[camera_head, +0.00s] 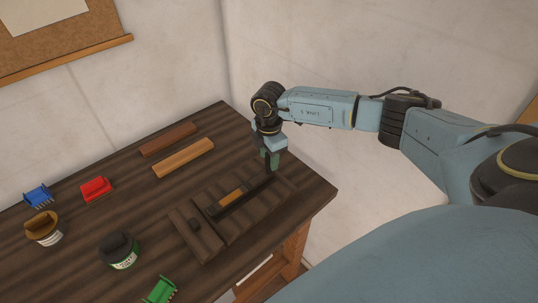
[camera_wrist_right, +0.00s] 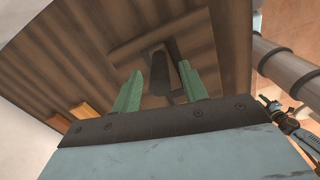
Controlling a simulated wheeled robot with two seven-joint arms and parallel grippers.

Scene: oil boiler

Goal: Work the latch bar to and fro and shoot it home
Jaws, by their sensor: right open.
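A dark wooden latch board (camera_head: 246,219) lies on the table near its right corner. A dark latch bar (camera_head: 248,194) runs along it beside an orange-brown strip (camera_head: 231,197), with a small dark block (camera_head: 195,224) on the separate left piece of the board. My right gripper (camera_head: 271,163) points down over the bar's far right end. In the right wrist view its two green fingers (camera_wrist_right: 161,92) are apart, with a dark upright handle (camera_wrist_right: 159,72) showing between them. I see no finger touching it. My left gripper is out of view.
Two wooden bars, dark (camera_head: 168,139) and orange (camera_head: 184,158), lie behind. Blue (camera_head: 38,195), red (camera_head: 96,188) and green (camera_head: 160,290) brush-like pieces and two tins, brown (camera_head: 43,228) and dark-green (camera_head: 119,250), stand left. The table (camera_head: 150,210) has bare room mid-left.

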